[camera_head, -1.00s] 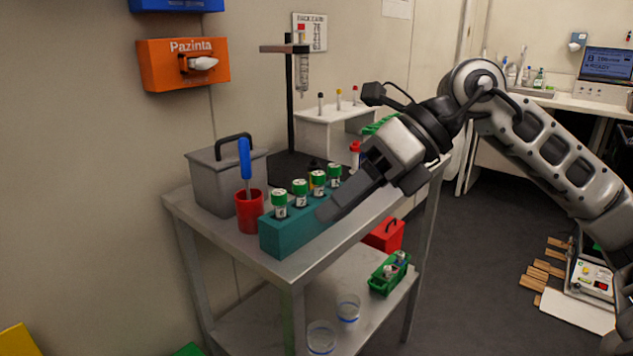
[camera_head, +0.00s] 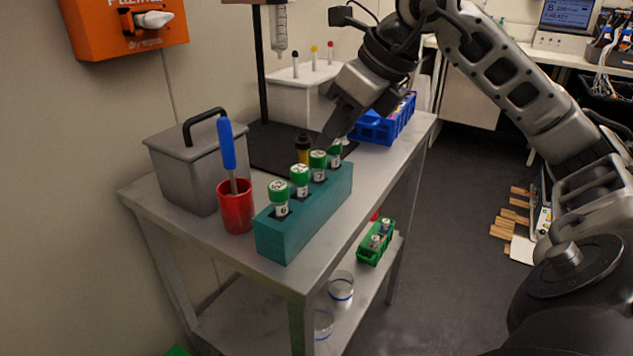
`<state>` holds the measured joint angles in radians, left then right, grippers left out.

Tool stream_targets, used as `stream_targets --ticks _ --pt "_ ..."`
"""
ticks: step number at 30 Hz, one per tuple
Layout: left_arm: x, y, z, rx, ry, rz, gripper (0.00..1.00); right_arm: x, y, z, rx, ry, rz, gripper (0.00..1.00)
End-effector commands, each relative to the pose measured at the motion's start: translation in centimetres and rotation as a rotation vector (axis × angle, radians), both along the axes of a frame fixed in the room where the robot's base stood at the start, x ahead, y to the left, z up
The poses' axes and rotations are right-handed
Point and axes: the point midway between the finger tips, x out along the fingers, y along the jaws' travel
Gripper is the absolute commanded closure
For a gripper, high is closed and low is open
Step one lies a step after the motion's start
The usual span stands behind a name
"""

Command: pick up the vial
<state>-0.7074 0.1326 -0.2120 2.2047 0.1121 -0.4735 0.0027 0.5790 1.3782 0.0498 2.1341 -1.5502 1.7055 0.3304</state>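Several green-capped vials stand upright in a teal rack (camera_head: 287,238) on the metal cart. The nearest vial (camera_head: 281,200) is at the rack's left end, followed by a second (camera_head: 299,181) and a third (camera_head: 318,165). The farthest vial (camera_head: 336,156) is at the far end, partly covered by my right gripper. My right gripper (camera_head: 328,138) points down at that far end, its dark fingers close to the farthest vial's cap. I see the fingers edge-on, so their opening and any contact are unclear. My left gripper is out of view.
A yellow-and-black capped tube (camera_head: 303,149) stands behind the rack. A red cup (camera_head: 236,207) with a blue-handled tool and a grey box (camera_head: 187,168) are left of it. A blue rack (camera_head: 383,124) stands at the back right. The cart's lower shelf holds a green basket (camera_head: 376,244).

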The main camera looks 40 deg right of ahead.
Motion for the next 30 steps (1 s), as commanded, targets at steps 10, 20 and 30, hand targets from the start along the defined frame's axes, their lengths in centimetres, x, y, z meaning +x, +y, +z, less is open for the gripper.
stream_targets --ticks 10,20,30 --pt "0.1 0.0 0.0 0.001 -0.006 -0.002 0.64 1.5 0.4 -2.9 0.002 0.002 0.001 0.64" --pt "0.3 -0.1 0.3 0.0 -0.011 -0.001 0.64 3.3 0.9 -6.6 0.002 0.0 0.002 0.64" --pt "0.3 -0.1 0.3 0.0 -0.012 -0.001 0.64 3.4 0.9 -6.7 0.001 -0.001 0.001 0.89"
